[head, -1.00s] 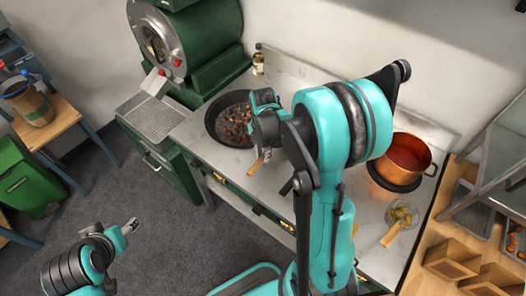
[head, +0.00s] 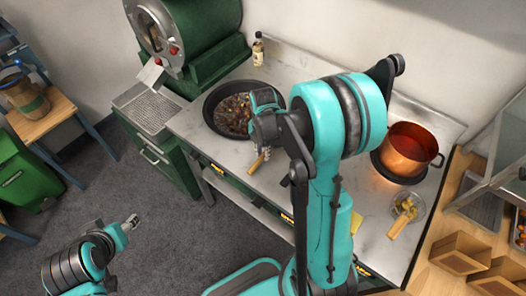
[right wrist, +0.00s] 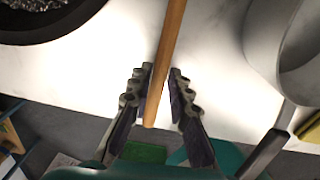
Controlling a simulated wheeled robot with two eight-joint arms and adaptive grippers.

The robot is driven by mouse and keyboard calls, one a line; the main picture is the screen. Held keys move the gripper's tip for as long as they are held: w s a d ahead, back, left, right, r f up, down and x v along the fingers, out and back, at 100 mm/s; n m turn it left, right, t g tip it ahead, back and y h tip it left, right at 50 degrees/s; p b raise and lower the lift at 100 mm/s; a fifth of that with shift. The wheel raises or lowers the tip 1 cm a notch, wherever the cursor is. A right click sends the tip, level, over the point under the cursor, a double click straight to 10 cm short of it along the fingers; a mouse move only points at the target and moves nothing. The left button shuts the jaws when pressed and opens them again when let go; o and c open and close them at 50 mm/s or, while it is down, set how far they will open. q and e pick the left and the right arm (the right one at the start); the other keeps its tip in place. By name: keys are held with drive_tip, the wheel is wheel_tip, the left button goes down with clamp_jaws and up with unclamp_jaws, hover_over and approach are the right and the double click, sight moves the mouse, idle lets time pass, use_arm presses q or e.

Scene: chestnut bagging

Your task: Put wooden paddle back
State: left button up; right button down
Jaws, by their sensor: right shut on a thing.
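The wooden paddle (head: 258,162) shows as a short light-brown piece of handle below my right gripper (head: 266,128), at the right rim of the dark pan of chestnuts (head: 228,127). In the right wrist view the paddle's handle (right wrist: 165,55) runs down from the top edge between the two fingers. My right gripper (right wrist: 161,75) is shut on it. The paddle's far end is out of sight. My left gripper (head: 131,221) is at the lower left over the floor, empty, its fingers too small to judge.
A copper pot of red liquid (head: 405,150) stands on the counter's right side. Near it is a glass bowl (head: 410,204) with yellowish pieces and a wooden-handled tool (head: 399,226). A bottle (head: 258,50) stands at the back. The counter's front middle is partly hidden by my arm.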

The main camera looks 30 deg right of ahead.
drive_tip(key=shift+f+b, duration=0.3)
drive_tip(key=shift+f, duration=0.05)
drive_tip(key=c, duration=1.3)
unclamp_jaws()
drive_tip(key=shift+c, duration=0.2)
